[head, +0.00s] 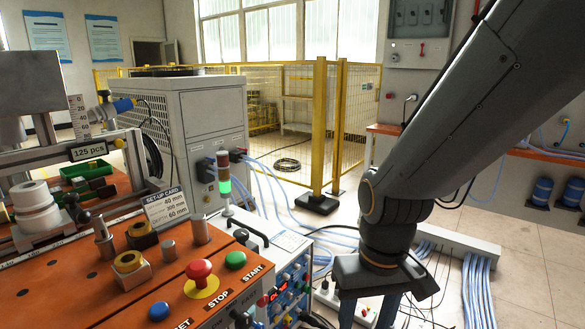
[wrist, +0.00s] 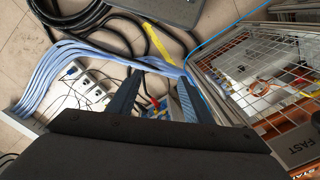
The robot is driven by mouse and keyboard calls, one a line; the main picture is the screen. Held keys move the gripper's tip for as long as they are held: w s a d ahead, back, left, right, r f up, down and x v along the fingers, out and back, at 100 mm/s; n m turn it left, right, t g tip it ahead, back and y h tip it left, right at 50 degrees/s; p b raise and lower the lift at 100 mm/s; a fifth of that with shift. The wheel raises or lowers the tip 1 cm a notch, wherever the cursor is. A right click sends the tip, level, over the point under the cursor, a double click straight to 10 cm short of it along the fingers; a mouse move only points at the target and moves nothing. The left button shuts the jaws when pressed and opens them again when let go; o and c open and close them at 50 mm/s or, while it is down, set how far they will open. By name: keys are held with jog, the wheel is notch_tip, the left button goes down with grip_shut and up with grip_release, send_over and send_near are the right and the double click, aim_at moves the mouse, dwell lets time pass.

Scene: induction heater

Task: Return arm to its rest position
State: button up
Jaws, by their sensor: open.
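My arm (head: 440,130) reaches in from the upper right of the head view and bends down at its wrist. My gripper (head: 368,312) points down to the right of the orange-topped bench, and its fingertips are cut off by the lower edge. In the wrist view my gripper (wrist: 158,98) is open, its two dark fingers apart with nothing held between them. Cables and part of the floor show beyond the fingers.
The orange bench (head: 60,308) carries buttons, metal parts and a control panel. Blue hoses and a power strip (wrist: 90,82) lie on the floor below my gripper. A grey cabinet (head: 212,115) and yellow fence (head: 320,130) stand behind. Tiled floor at right is open.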

jog(key=s+d+r+m+p, duration=0.1)
jog(key=s+d+r+p, duration=0.1)
jog(key=d+r+p, duration=0.5)
jog(key=shift+r+m+h+p, duration=0.3)
jog(key=shift+r+m+p, duration=0.15)
jog(key=shift+p, duration=0.55)
jog(key=shift+a, duration=0.15)
